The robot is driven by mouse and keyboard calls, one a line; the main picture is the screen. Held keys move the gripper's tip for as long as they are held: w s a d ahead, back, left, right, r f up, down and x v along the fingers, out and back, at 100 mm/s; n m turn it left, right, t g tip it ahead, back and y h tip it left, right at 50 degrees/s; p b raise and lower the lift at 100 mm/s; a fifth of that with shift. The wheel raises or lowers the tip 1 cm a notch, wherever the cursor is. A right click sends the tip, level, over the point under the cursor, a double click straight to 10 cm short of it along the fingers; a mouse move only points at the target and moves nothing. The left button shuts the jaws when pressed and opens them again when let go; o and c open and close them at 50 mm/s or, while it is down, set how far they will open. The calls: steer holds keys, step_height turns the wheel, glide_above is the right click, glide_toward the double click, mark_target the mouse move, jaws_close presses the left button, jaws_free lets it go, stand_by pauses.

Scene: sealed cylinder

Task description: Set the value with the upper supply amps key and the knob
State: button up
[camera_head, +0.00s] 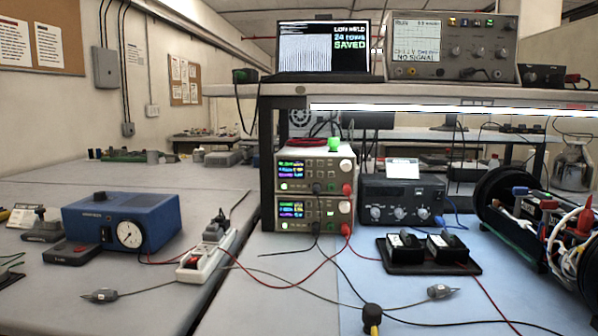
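The upper supply (313,158) is a pale bench unit in the middle of the view, stacked on the lower supply (330,226). Its small screen (292,172) shows coloured digits too small to read. Its round pale knob (345,165) is at the upper right of its front. The small keys lie between screen and knob; I cannot tell which one is the amps key. A dark and a red plug sit at its lower front. A green object (334,144) stands on top. My gripper is not in view.
A blue box with a gauge (121,220) and a white power strip (207,255) are left. A dark box with knobs (402,201) and a black tray (461,268) are right. Loose cables cross the bench before the supplies. A large black cylinder frame (497,190) is far right.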

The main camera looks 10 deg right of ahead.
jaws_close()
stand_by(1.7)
